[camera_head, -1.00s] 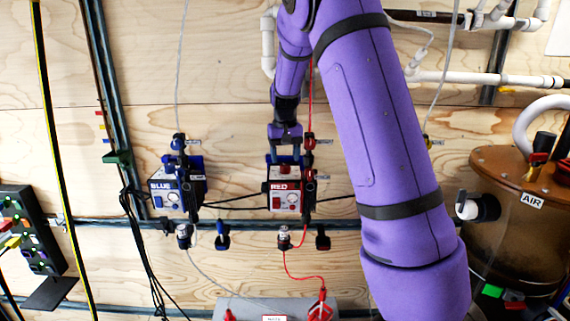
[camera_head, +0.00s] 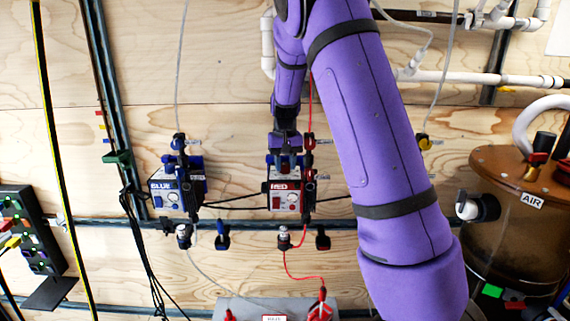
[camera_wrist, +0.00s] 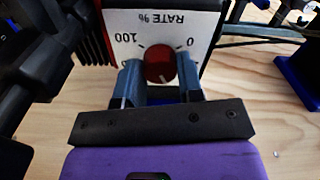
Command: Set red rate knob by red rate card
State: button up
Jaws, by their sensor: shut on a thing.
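The red rate knob (camera_wrist: 160,64) sits on a white dial face (camera_wrist: 203,22) marked "RATE %", with "0" and "100" readable, in the wrist view. My gripper (camera_wrist: 158,76) has one blue-grey finger on each side of the knob and is shut on it. In the head view my gripper (camera_head: 285,163) is at the top of the red unit (camera_head: 283,195), covering the knob. The knob's pointer setting cannot be made out. I cannot identify the red rate card in either view.
A blue unit (camera_head: 177,190) stands left of the red one. A dark rail (camera_head: 255,225) runs below both. A brown tank (camera_head: 510,190) marked AIR is at right. A grey box (camera_head: 245,307) is at the bottom.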

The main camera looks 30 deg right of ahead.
jog(key=m, duration=0.6)
jog(key=shift+m, duration=0.4)
jog(key=m, duration=1.8)
jog(key=shift+m, duration=1.6)
